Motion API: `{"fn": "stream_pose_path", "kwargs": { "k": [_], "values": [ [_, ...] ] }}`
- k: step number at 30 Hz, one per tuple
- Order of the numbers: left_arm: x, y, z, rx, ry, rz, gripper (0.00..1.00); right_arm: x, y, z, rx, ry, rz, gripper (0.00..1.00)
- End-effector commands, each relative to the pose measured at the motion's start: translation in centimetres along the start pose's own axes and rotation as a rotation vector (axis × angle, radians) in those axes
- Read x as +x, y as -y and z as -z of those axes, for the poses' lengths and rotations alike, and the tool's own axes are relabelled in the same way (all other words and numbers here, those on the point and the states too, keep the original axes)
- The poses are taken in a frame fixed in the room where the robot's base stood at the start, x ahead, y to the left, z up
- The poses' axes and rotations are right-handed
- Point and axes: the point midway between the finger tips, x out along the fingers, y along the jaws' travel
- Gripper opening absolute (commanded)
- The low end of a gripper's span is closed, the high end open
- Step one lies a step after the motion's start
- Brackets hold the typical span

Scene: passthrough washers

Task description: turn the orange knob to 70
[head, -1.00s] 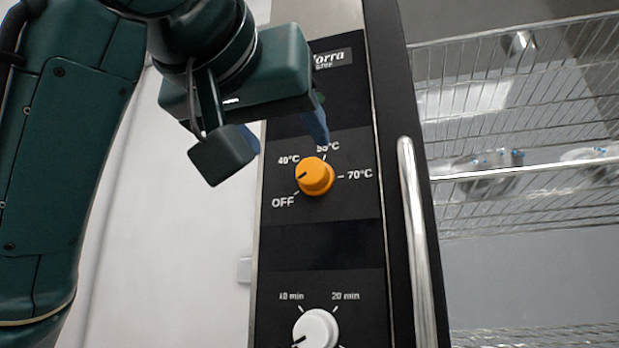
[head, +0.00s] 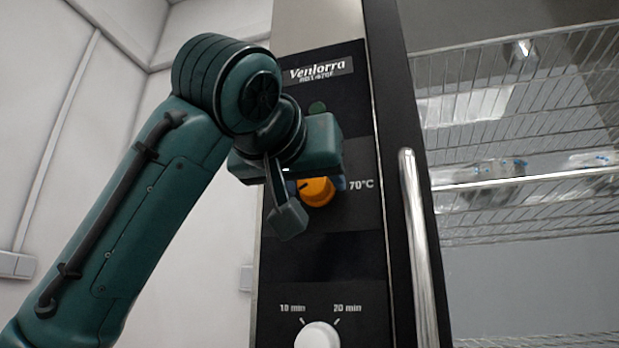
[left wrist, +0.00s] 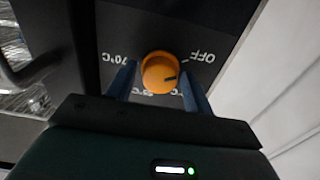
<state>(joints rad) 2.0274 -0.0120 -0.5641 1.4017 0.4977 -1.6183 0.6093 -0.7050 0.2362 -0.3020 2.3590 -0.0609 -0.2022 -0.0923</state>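The orange knob (head: 316,191) is on the black panel, partly hidden by my left gripper in the head view. In the left wrist view the knob (left wrist: 160,73) shows whole. Its dark pointer mark faces the side with OFF and 40°C, away from 70°C. My left gripper (left wrist: 158,76) is open, with one blue finger on each side of the knob. A small gap shows at the 70°C side; contact at the other finger cannot be told. In the head view the 70°C label is clear of the gripper, while OFF and 40°C are hidden. My right gripper is not in view.
A white timer knob (head: 317,336) sits lower on the panel. A vertical metal handle (head: 418,250) stands out to the right of it. Wire racks (head: 525,130) are further right. A pale wall is on the left.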

Motion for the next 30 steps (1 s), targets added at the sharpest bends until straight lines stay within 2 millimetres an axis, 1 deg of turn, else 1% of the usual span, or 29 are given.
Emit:
{"fn": "stream_pose_path", "kwargs": {
  "k": [1, 2, 13, 23, 30],
  "values": [
    [-0.01, -0.01, 0.00, 0.000, 0.000, 0.000, 0.47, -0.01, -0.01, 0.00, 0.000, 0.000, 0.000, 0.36],
    [-0.02, -0.01, 0.00, 0.000, 0.000, 0.000, 0.45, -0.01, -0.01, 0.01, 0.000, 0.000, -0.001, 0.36],
    [0.01, 0.02, 0.00, 0.000, 0.000, 0.000, 0.15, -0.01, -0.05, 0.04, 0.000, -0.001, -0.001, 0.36],
    [0.05, 0.06, 0.09, 0.049, 0.000, 0.001, 0.15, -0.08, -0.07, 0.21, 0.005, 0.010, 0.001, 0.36],
    [0.10, 0.12, 0.18, 0.200, 0.002, 0.002, 0.15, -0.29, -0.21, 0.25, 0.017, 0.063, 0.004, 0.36]
  ]
}}
